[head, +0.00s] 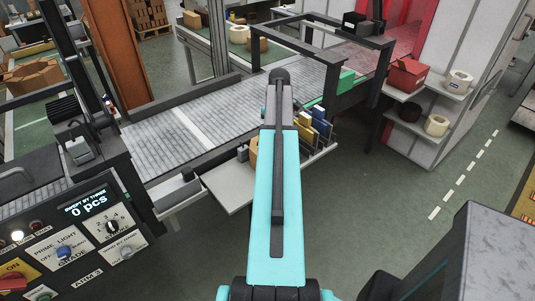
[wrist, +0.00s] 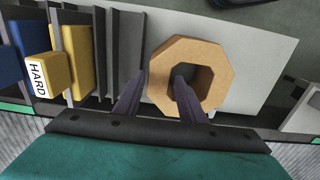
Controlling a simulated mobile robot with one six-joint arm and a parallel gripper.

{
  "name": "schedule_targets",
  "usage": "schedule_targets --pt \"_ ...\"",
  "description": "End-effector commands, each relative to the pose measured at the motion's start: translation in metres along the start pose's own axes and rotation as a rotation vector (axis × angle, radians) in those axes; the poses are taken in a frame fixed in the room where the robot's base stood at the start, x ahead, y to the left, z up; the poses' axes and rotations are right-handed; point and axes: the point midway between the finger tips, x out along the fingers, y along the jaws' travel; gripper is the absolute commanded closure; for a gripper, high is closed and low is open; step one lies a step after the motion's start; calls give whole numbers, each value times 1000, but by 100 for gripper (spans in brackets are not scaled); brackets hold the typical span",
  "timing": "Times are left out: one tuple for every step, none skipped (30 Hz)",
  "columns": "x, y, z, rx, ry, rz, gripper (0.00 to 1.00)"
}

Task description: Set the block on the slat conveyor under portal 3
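The block, a tan octagonal ring with a hole through it, lies on a pale grey shelf (wrist: 265,60) in the wrist view (wrist: 217,62). A sliver of it shows beside my arm in the head view (head: 253,152). My gripper (wrist: 158,78) straddles the ring's left wall, one dark finger outside and one over or in the hole. Narrow gaps seem to show beside the fingers, so it looks open. The slat conveyor (head: 165,140) runs behind the shelf from lower left to upper right. Dark portal frames (head: 300,48) span it; I cannot read a portal number.
A rack with yellow and blue plates (head: 315,122), one labelled HARD (wrist: 38,77), stands close by the block. A control panel (head: 75,240) is at lower left. Side shelves (head: 425,105) hold a red box (head: 407,76) and rolls. The conveyor's near stretch is clear.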

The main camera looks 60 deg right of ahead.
Motion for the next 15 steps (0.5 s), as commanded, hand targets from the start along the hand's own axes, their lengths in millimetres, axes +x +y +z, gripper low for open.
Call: schedule_targets --pt "0 0 0 0 0 0 63" --pt "0 0 0 0 0 0 63" --pt "0 0 0 0 0 0 63" --pt "0 0 0 0 0 0 63" --pt "1 0 0 0 -1 0 63" --pt "2 0 0 -1 -1 -1 63" --pt "3 0 0 -1 -1 -1 63" --pt "4 0 0 -1 -1 -1 63" --pt "6 0 -1 -1 -1 -1 63" --pt "8 0 -1 -1 -1 -1 63" --pt "10 0 -1 -1 -1 -1 63" --pt "13 1 -1 -1 -1 -1 63" --pt "16 1 -1 -1 -2 -2 63" --pt "18 1 -1 -1 -2 -2 63" --pt "21 1 -1 -1 -1 -1 63"
